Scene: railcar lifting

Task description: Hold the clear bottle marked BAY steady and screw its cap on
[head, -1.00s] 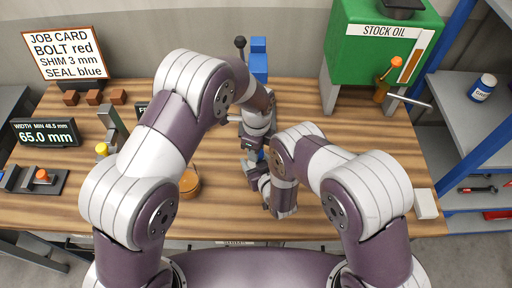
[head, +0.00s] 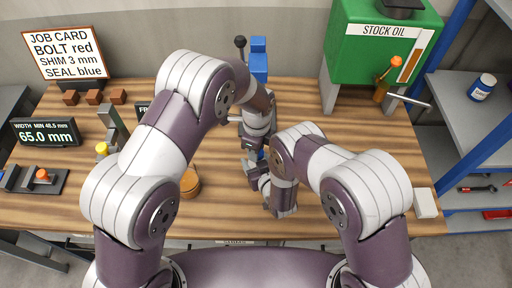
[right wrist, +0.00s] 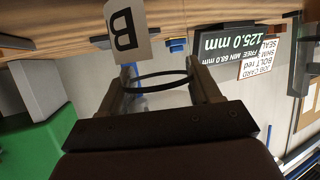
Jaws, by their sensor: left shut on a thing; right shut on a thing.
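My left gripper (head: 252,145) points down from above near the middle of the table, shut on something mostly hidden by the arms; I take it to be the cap. My right gripper (right wrist: 158,70) is shut on the clear bottle (right wrist: 124,30), placed by its white label with a "B" in the upside-down right wrist view. A thin dark ring (right wrist: 158,75) shows between its fingertips. The bottle's clear wall hardly shows. In the head view my arms cover bottle and cap, so I cannot tell whether they touch.
A round tan container (head: 190,184) stands left of the grippers. A blue post (head: 259,60) rises behind them. A green stock oil tank (head: 380,55) stands back right, a width display (head: 45,133) at left. A white block (head: 426,203) lies at the right edge.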

